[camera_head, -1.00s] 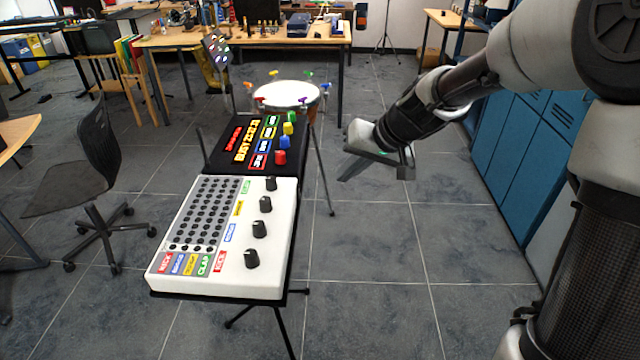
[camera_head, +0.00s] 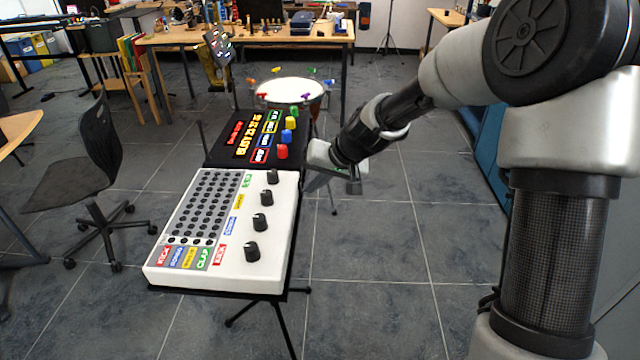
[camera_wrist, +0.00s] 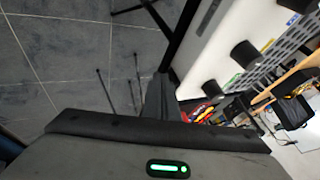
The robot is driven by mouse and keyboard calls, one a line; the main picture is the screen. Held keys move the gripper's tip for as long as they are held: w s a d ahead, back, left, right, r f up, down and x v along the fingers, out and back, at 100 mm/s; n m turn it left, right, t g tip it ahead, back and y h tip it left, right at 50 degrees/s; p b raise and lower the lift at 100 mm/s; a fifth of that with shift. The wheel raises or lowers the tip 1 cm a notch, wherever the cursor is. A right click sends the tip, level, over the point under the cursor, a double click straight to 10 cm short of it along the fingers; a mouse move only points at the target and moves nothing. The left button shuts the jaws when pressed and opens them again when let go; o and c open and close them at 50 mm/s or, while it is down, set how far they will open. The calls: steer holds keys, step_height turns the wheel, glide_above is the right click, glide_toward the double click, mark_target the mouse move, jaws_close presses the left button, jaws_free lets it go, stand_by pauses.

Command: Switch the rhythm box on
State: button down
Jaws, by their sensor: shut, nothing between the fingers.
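A white box (camera_head: 207,262) with a grid of dark buttons, coloured labels such as KICK and CLAP, and several black knobs lies on a stand. It also shows in the wrist view (camera_wrist: 222,45) at upper right. Behind it on the same stand is a black box (camera_head: 222,153) with a lit red and yellow display and coloured knobs. I cannot tell a power switch on either. My gripper (camera_head: 310,189) is shut and empty, just right of the white box's far right corner, apart from it. In the wrist view its fingers (camera_wrist: 160,95) point towards the stand.
A drum (camera_head: 291,89) with coloured pegs stands behind the black box. An office chair (camera_head: 78,180) is at left. A wooden table (camera_head: 180,40) with instruments is at the back. Blue cabinets (camera_head: 492,150) stand behind my arm. The floor right of the stand is clear.

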steer(key=shift+a+f, duration=0.1)
steer(key=shift+a, duration=0.15)
stand_by(0.3)
steer(key=shift+r, duration=0.85)
